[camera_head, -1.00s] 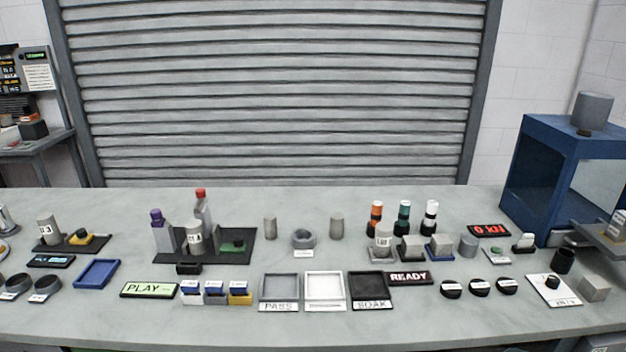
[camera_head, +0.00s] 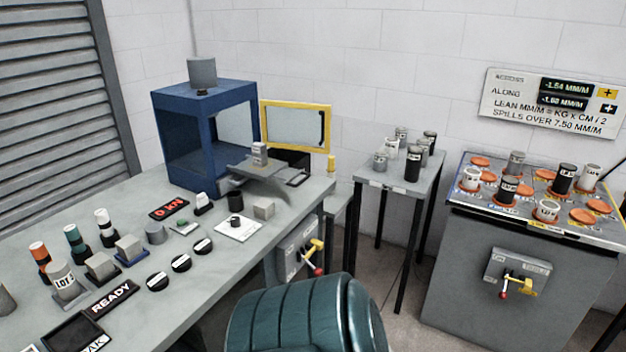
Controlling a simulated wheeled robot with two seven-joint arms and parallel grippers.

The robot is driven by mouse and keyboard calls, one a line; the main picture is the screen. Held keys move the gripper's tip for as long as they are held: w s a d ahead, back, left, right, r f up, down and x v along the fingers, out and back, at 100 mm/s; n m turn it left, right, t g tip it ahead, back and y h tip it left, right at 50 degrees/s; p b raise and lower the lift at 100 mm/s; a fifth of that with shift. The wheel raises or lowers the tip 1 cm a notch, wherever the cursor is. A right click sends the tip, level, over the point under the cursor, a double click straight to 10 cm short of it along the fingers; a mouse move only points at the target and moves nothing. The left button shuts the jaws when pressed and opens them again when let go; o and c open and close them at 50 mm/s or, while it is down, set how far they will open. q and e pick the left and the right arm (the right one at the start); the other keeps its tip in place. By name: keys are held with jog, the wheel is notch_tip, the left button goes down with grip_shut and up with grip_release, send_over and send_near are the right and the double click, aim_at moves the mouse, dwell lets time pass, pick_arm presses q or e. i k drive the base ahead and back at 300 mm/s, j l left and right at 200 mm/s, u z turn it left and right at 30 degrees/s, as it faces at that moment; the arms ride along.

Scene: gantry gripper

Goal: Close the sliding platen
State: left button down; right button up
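A blue box-shaped press frame (camera_head: 183,151) stands at the far right end of the bench, with a grey cylinder (camera_head: 201,72) on its top. A flat grey plate, which looks like the sliding platen (camera_head: 247,169), sticks out of the frame's right side. A small labelled grey cylinder (camera_head: 260,154) stands upright on this plate. A yellow-edged clear door or guard (camera_head: 296,126) stands swung out beside the frame. The inside of the frame is partly hidden. Neither of my grippers is in view.
The grey bench (camera_head: 170,215) carries a red "0 kN" display (camera_head: 169,209), several black discs and small blocks. Right of it stand a small table (camera_head: 390,180) with cylinders and a grey cabinet (camera_head: 520,265) with orange discs and a lever. Floor shows between them.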

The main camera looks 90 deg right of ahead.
aim_at(275, 170)
jog(key=z, duration=2.65)
